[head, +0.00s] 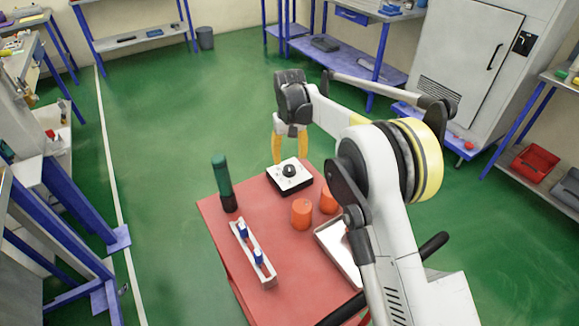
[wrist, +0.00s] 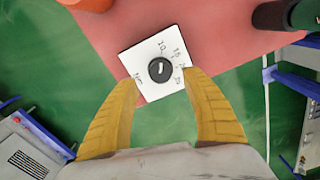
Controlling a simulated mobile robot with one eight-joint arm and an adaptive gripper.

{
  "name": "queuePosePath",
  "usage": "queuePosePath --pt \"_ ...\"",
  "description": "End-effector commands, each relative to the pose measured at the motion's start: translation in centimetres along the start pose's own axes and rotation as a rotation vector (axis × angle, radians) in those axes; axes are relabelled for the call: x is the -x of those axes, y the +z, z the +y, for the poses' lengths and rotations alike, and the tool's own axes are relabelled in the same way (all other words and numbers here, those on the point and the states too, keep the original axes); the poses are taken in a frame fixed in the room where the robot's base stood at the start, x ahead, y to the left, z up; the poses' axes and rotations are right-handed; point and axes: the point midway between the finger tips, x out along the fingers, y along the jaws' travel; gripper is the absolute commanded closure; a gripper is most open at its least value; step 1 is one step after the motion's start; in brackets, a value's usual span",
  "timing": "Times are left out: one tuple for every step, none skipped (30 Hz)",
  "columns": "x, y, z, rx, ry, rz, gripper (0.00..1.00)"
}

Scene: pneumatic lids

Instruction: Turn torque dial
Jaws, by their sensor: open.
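The torque dial (head: 289,170) is a round black knob on a white square plate (head: 279,184) at the far edge of the red table. In the wrist view the dial (wrist: 160,69) has a pale pointer mark, and its white plate (wrist: 133,60) carries numbers around it. My gripper (head: 289,160) is above the far side of the plate, with yellow fingers pointing down. The dial appears just beyond the fingertips; contact cannot be told.
Green floor lies open beyond the table.

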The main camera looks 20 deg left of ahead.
Motion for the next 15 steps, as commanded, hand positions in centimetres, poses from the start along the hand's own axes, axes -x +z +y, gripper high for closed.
queuePosePath --pt "1.2 0.0 0.0 0.000 0.000 0.000 0.44" --pt "1.9 0.0 0.0 0.000 0.000 0.000 0.44" --pt "2.6 0.0 0.0 0.000 0.000 0.000 0.44" --pt "3.2 0.0 0.0 0.000 0.000 0.000 0.44" --pt "3.8 0.0 0.0 0.000 0.000 0.000 0.44" --pt "4.4 0.0 0.0 0.000 0.000 0.000 0.44" --pt "4.8 0.0 0.0 0.000 0.000 0.000 0.44" --pt "5.1 0.0 0.0 0.000 0.000 0.000 0.44" --pt "5.5 0.0 0.0 0.000 0.000 0.000 0.44" --pt "5.7 0.0 0.0 0.000 0.000 0.000 0.44" --pt "5.9 0.0 0.0 0.000 0.000 0.000 0.44" --pt "6.1 0.0 0.0 0.000 0.000 0.000 0.44" --pt "6.2 0.0 0.0 0.000 0.000 0.000 0.44" --pt "6.2 0.0 0.0 0.000 0.000 0.000 0.44" --pt "6.2 0.0 0.0 0.000 0.000 0.000 0.44"
